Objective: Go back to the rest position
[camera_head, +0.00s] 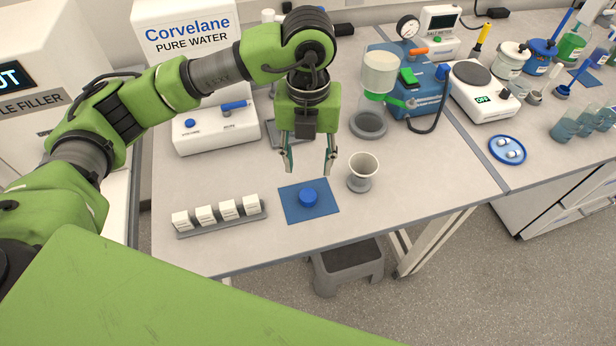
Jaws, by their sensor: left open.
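My left arm reaches in from the left over the bench. My left gripper (309,172) points down with its two fingers apart and nothing between them. In the picture it is just above a blue mat (290,205) that has a round blue cap (308,197) on it. A whitish cup (363,170) stands to the right of the gripper, apart from it. My right gripper is not in the picture.
The Corvelane pure water unit (187,28) stands behind my arm. A rack with several white boxes (205,214) lies at front left. A blue pump unit (427,95) and a white balance (483,92) stand at right. The front bench between is mostly clear.

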